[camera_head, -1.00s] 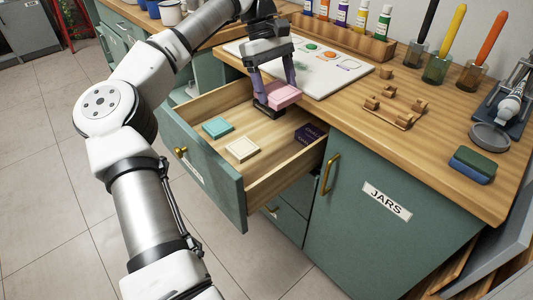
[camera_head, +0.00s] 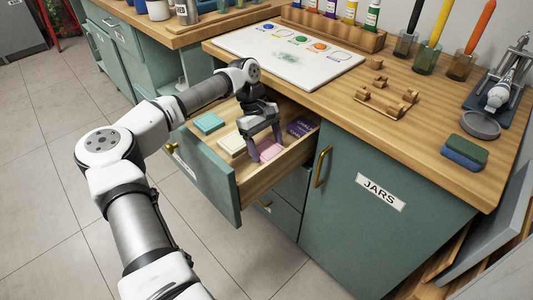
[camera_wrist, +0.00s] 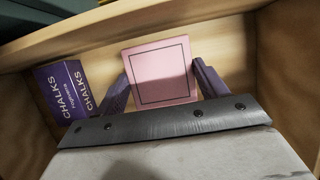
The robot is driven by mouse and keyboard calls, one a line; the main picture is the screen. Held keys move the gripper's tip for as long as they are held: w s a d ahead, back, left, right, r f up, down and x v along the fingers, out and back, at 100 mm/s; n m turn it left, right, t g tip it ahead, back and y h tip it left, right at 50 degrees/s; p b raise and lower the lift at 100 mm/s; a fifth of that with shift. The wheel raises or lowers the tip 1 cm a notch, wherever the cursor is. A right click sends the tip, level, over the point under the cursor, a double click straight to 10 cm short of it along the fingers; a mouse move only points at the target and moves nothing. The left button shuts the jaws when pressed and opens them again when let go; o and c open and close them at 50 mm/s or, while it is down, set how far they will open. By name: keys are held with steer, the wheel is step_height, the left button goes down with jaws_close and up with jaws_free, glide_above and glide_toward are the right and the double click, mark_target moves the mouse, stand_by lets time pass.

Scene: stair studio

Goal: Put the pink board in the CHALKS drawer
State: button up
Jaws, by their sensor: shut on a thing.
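The pink board (camera_head: 268,151), a flat square with a dark outline on its face, is between the fingers of my gripper (camera_head: 264,149), down inside the open drawer (camera_head: 262,184). In the wrist view the board (camera_wrist: 162,70) lies face up between the two purple fingers (camera_wrist: 160,85), over the drawer floor. I cannot tell for certain whether it touches the floor. My gripper is shut on it. The purple CHALKS box (camera_head: 301,127) is in the drawer to the right, and shows left of the board in the wrist view (camera_wrist: 66,90).
A teal block (camera_head: 209,123) and a cream block (camera_head: 232,145) lie in the drawer left of my gripper. The counter (camera_head: 345,110) above holds a white palette board (camera_head: 285,57), a wooden rack and jars. The JARS cupboard (camera_head: 375,200) is shut.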

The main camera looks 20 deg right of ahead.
mark_target(264, 146)
steer(key=shift+f, duration=1.8)
steer(key=shift+f, duration=0.2)
steer(key=o, duration=1)
steer(key=shift+c, duration=0.2)
steer(key=shift+r, duration=0.1)
steer(key=v, duration=1.2)
steer(key=shift+s+r, duration=0.1)
steer(key=shift+r, duration=0.05)
